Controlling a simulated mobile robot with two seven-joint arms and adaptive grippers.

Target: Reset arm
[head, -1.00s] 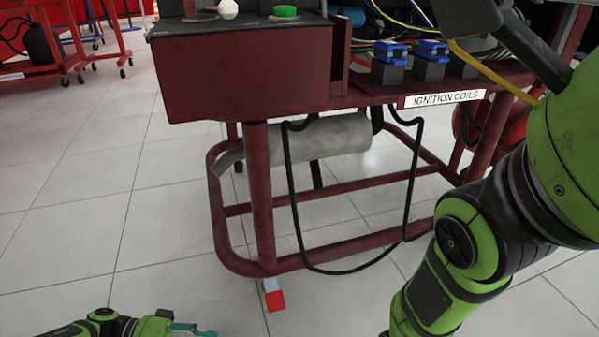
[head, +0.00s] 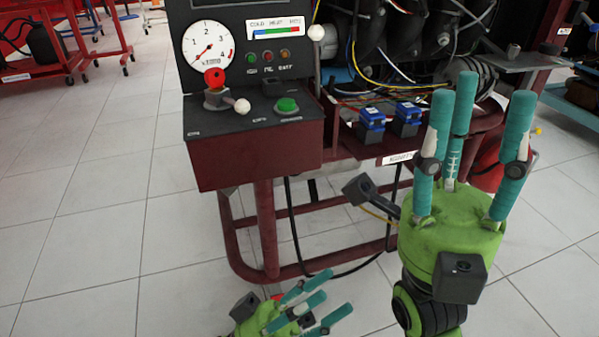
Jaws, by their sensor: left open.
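My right gripper (head: 476,92) is at the right of the head view, in front of the engine trainer. Its three teal fingers point up, spread apart, with nothing between them. My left gripper (head: 332,292) is low in the middle of the view, over the floor near the trainer's front leg. Its teal fingers are spread, point to the upper right and hold nothing. Much of both arms is outside the picture or hidden behind the hands.
The dark red trainer stand (head: 255,150) carries a gauge (head: 207,46), a red key-like knob (head: 214,78), a green button (head: 287,104) and blue-topped coils (head: 371,116). Its tubular frame reaches the floor. Tiled floor (head: 95,220) is clear at left. Red carts (head: 45,70) stand at the back left.

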